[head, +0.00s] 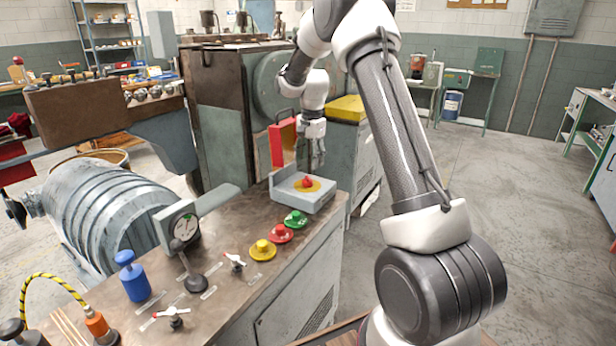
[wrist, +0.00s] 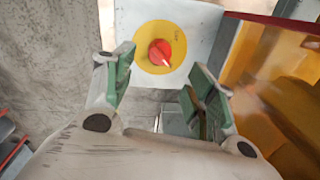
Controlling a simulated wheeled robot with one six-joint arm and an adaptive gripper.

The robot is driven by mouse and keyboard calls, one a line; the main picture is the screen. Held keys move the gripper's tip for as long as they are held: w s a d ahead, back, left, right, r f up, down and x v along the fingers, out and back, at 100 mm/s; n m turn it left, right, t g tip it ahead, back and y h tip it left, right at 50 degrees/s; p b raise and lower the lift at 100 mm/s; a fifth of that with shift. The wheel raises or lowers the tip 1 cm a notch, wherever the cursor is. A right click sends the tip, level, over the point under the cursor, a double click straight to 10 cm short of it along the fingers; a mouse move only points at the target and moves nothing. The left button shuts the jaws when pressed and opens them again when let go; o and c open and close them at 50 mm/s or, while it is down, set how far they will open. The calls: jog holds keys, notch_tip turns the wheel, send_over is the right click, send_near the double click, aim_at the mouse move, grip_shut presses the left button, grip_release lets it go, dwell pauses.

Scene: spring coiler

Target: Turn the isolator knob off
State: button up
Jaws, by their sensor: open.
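The isolator knob (head: 308,183) is red on a round yellow plate, on top of a light grey box (head: 318,205) at the far end of the bench. In the wrist view the knob (wrist: 160,52) shows a white pointer mark toward its lower right. My gripper (head: 317,166) is above and just behind the box in the head view. Its green-padded fingers (wrist: 160,85) are open and empty, spread to either side below the knob in the wrist view. The fingers look apart from the knob. The exact gap cannot be told.
Open floor lies to the right.

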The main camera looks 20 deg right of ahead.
aim_at(308, 178)
jog(key=f, duration=0.7)
jog(key=shift+w+a+f, duration=0.1)
jog(key=shift+w+f, duration=0.1)
jog(key=shift+f, duration=0.2)
jog(key=c, duration=1)
jog(key=shift+c, duration=0.2)
